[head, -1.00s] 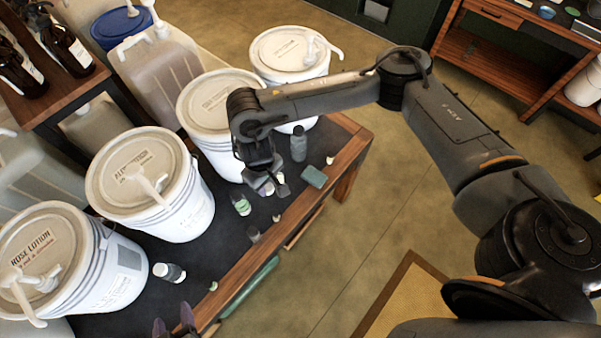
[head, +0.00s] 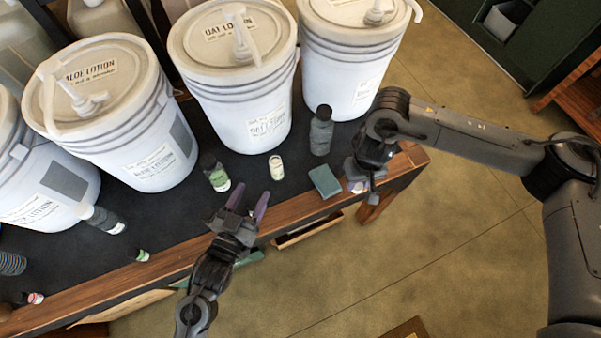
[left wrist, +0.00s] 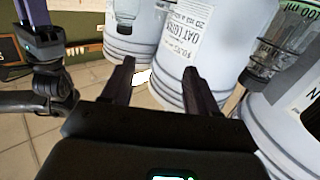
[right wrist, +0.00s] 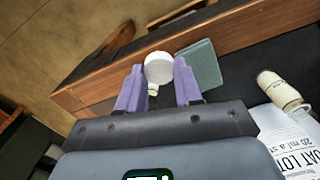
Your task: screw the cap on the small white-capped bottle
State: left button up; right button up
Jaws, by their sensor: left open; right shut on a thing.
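My right gripper (head: 362,184) is at the table's front right corner. In the right wrist view its purple fingers (right wrist: 158,80) are shut on a round white cap (right wrist: 158,68); a small pale part shows below it, and I cannot tell whether a bottle is under it. A small cream bottle (head: 276,167) stands on the table to the left; it also shows in the right wrist view (right wrist: 284,92). Its top is too small to read. My left gripper (head: 249,202) is open and empty, near the front edge, below and left of the cream bottle.
A green block (head: 325,181) lies between the cream bottle and my right gripper. A dark bottle (head: 321,130) and a green-labelled bottle (head: 215,172) stand nearby. Large lotion buckets (head: 235,75) line the back. The wooden front edge (head: 285,228) borders the table.

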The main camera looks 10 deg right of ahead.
pick_arm(q)
jog(key=b, duration=0.4)
send_near(273, 163)
pick_arm(e)
jog(key=f, duration=0.5)
jog(key=shift+d+f, duration=0.2)
jog(key=shift+d, duration=0.15)
jog(key=shift+a+f+b, duration=0.25)
jog(key=shift+f+b, duration=0.15)
jog(key=shift+f, duration=0.3)
pick_arm(q)
jog(key=shift+m, duration=0.3)
jog(key=x, duration=0.4)
jog(key=b+x, duration=0.1)
jog(key=x, duration=0.1)
jog(key=shift+w+a+f, duration=0.1)
jog(key=shift+a+f, duration=0.05)
jog(key=shift+f, duration=0.25)
pick_arm(e)
jog(key=shift+d+f, duration=0.15)
jog(key=shift+f, duration=0.2)
pick_arm(q)
jog(key=shift+r+b+x, duration=0.2)
jog(key=shift+b+x, duration=0.05)
jog(key=shift+x, duration=1.1)
jog(key=shift+r+b+x, duration=0.2)
jog(key=shift+x, duration=1.1)
jog(key=shift+f, duration=0.1)
pick_arm(e)
jog(key=shift+f, duration=0.45)
